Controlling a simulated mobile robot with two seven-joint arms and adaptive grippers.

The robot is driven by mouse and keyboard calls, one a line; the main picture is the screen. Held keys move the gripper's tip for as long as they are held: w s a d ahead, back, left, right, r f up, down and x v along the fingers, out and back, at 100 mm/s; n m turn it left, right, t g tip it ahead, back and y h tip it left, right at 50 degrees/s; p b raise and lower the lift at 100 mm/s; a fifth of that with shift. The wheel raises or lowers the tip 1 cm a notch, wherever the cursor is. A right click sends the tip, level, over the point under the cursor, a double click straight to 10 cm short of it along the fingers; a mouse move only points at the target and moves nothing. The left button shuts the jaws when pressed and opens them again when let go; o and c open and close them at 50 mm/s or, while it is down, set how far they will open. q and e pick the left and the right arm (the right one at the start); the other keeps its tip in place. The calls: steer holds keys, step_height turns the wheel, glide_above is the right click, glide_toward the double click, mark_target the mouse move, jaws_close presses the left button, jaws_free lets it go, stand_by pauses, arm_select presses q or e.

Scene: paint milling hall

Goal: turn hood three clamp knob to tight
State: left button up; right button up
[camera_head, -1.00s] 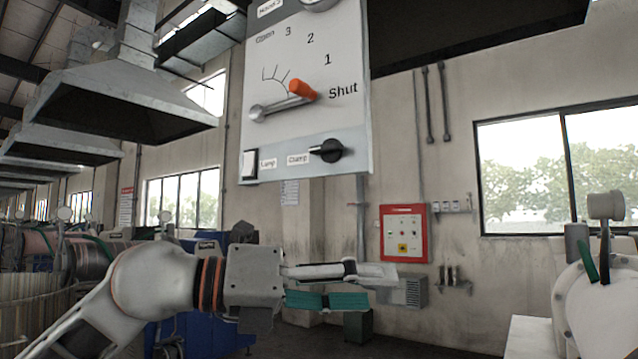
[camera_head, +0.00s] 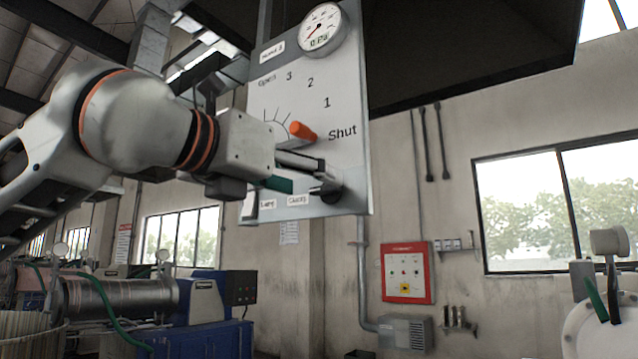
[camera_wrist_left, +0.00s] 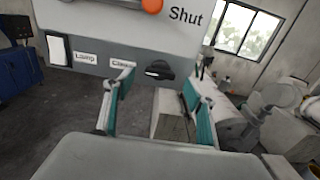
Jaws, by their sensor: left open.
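The control panel (camera_head: 345,105), labelled as a hood panel, hangs in the middle of the head view. Its black clamp knob (camera_head: 329,192) is on the lower strip beside the "Clamp" label, partly hidden by my left gripper (camera_head: 318,178). In the left wrist view the knob (camera_wrist_left: 159,70) shows clearly, with a pale mark towards its left. It appears between the open fingertips of my left gripper (camera_wrist_left: 160,84); I see no contact. The words for the knob's positions cannot be read. My right gripper is not in view.
An orange-tipped lever (camera_head: 302,131) sits just above the gripper, near "Shut". A white lamp switch (camera_wrist_left: 58,50) is left of the knob. A round gauge (camera_head: 321,28) tops the panel. A red box (camera_head: 406,272) is on the wall behind.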

mark_target(322, 186)
arm_select(q)
steer(key=shift+x, duration=2)
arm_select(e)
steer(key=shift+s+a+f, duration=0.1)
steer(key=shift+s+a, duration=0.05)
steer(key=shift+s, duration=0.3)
arm_select(q)
steer(key=c, duration=1.1)
steer(key=shift+c, duration=0.2)
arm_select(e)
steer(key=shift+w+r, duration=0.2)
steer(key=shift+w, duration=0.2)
